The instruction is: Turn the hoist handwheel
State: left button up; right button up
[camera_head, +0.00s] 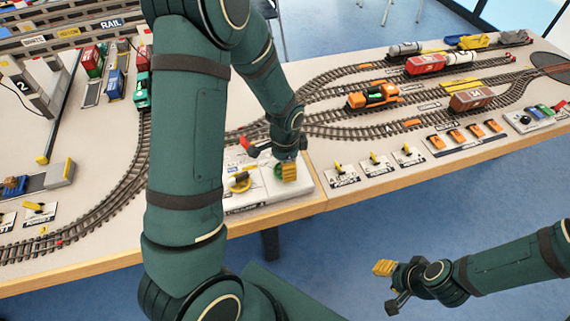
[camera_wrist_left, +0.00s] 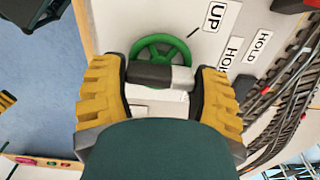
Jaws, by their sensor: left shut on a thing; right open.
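The green hoist handwheel (camera_wrist_left: 163,39) is in the upper middle of the left wrist view, on a white panel with an UP label (camera_wrist_left: 215,16). A grey and silver cylindrical grip (camera_wrist_left: 155,74) lies across the near side of the wheel. My left gripper (camera_wrist_left: 160,88) is shut on this grip, with a yellow pad at each end of it. In the head view the left gripper (camera_head: 288,172) is at the panel near the table's front edge, and hides most of the wheel. My right gripper (camera_head: 390,287) is open and empty, in front of the table over the blue floor.
A yellow control (camera_head: 239,182) is just left of my left gripper on the panel. Several yellow levers (camera_head: 375,161) stand to the right. Tracks with an orange locomotive (camera_head: 373,95) and wagons lie behind. The floor around my right gripper is clear.

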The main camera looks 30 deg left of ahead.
pick_arm(q)
jog(key=n, duration=0.5)
jog(key=shift+n, duration=0.3)
jog(key=n+p, duration=0.1)
jog(key=n, duration=0.3)
jog(key=shift+w+r+n, duration=0.1)
jog(key=shift+n, duration=0.5)
jog(key=o, duration=1.2)
notch_tip(320, 180, up, 12)
